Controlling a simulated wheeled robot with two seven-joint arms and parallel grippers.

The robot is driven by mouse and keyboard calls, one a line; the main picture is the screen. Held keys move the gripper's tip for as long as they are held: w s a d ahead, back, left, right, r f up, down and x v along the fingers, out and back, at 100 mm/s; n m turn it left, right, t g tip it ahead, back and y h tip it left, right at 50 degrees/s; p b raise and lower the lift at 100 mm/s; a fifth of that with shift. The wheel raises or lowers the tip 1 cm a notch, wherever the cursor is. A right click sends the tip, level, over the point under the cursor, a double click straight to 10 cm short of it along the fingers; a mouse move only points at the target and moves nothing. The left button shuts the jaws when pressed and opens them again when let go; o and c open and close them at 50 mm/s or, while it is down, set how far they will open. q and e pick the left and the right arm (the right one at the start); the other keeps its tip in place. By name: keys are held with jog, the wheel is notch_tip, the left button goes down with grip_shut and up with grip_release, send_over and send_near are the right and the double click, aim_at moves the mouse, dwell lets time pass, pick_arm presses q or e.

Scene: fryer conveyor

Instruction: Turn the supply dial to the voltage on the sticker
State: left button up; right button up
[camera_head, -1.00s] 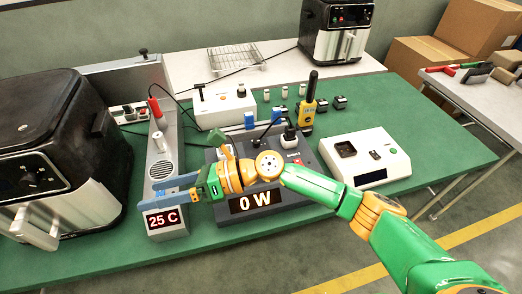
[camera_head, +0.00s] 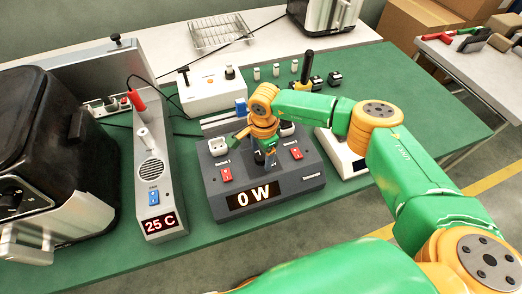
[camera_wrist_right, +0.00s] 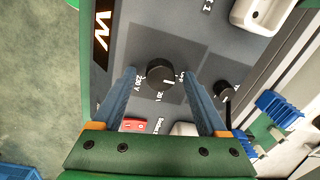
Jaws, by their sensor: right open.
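The grey supply unit (camera_head: 213,193) stands on the green bench with its display (camera_head: 253,196) reading 0 W. My right gripper (camera_head: 264,153) points down over the middle of its top panel. In the right wrist view, the black round dial (camera_wrist_right: 160,74) lies between the tips of my open right gripper (camera_wrist_right: 160,80), with a gap visible on each side. In the head view the arm and fingers partly hide the dial. I cannot make out the voltage sticker. My left gripper is out of view.
The supply unit has red switches (camera_head: 226,174) and white sockets (camera_head: 218,146). A smaller black knob (camera_wrist_right: 223,92) is beside the right finger in the wrist view. A 25 C unit (camera_head: 160,223) and a black fryer (camera_head: 45,130) stand left. A white box (camera_head: 210,95) stands behind.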

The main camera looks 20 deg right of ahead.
grip_shut()
jog(key=shift+f+m+b, duration=0.1)
jog(key=shift+m+b, duration=0.75)
jog(key=shift+m, duration=0.35)
jog(key=m+b, duration=0.2)
jog(key=m, duration=0.2)
jog(key=shift+a+m, duration=0.1)
jog(key=shift+m, duration=0.2)
jog(key=m+b, duration=0.2)
jog(key=m, duration=0.1)
jog(key=shift+h, duration=0.3)
jog(key=shift+m+b, duration=0.95)
jog(key=shift+m, duration=0.85)
jog(key=shift+r, duration=0.2)
